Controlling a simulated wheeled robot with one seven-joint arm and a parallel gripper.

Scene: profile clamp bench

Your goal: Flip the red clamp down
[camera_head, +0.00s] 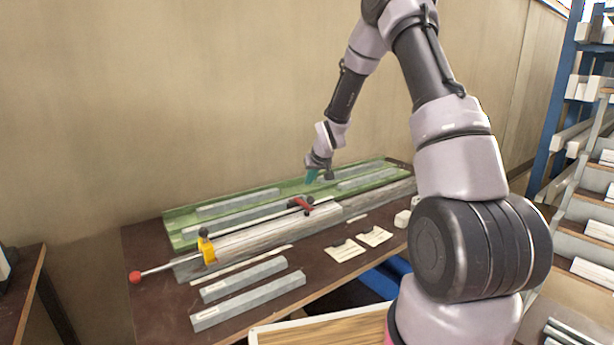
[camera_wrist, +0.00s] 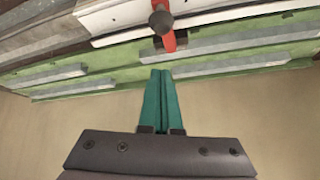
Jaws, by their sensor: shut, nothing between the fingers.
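The red clamp (camera_head: 301,204) sits on the long grey profile fixture (camera_head: 270,233) at the middle of the bench. In the wrist view the red clamp (camera_wrist: 168,40) shows at the top centre with a dark round knob (camera_wrist: 161,22) on it. My gripper (camera_head: 312,177) is above and behind the clamp, over the green tray. Its teal fingers (camera_wrist: 158,75) are together with nothing between them. They point toward the clamp and appear apart from it. I cannot tell the clamp's exact tilt.
A green tray (camera_head: 180,226) with grey bars lies along the wall behind the fixture. A yellow clamp (camera_head: 207,251) and a rod with a red knob (camera_head: 135,278) are at the left end. Loose grey bars (camera_head: 249,300) and white plates (camera_head: 345,250) lie in front. A blue rack (camera_head: 562,90) stands right.

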